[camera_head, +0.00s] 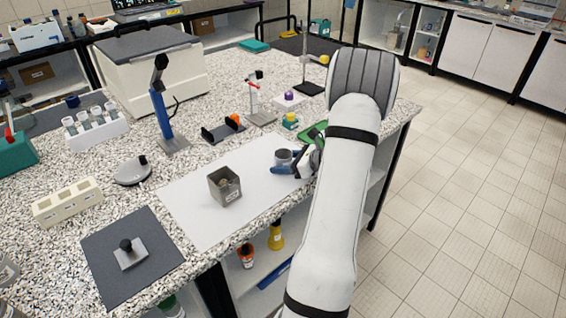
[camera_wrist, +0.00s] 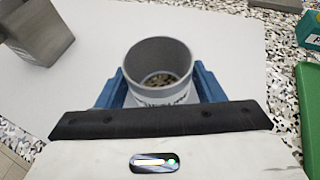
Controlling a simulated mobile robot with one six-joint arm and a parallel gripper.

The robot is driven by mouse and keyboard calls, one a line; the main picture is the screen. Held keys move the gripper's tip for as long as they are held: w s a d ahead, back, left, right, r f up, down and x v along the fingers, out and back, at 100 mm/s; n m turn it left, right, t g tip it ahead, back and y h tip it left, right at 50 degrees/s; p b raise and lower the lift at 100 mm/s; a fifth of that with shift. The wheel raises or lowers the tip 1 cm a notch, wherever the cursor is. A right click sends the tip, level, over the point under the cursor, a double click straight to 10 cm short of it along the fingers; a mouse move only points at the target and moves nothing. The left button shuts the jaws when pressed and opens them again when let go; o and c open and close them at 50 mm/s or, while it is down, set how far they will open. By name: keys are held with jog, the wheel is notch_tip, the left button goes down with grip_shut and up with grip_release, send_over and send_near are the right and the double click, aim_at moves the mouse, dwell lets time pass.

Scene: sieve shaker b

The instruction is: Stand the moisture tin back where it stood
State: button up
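The moisture tin (camera_head: 283,157) is a small grey round tin with an open top, near the right edge of the white sheet (camera_head: 190,205). In the wrist view the tin (camera_wrist: 160,52) is upright, has a printed label on its front and holds brownish grains. My gripper (camera_head: 287,166) has its blue fingers on both sides of the tin, apparently touching its walls. In the wrist view my gripper (camera_wrist: 160,88) is closed around it, its lower part hidden. I cannot tell whether the tin rests on the sheet or is slightly above it.
A grey square container (camera_head: 224,190) with a label stands left of the tin, on the sheet. A green tray (camera_wrist: 311,105) and a small teal bottle (camera_head: 291,121) are at the right. A dark mat (camera_head: 155,260) bears a metal block (camera_head: 131,258). The sheet between is clear.

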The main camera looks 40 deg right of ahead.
jog(key=shift+o, duration=0.8)
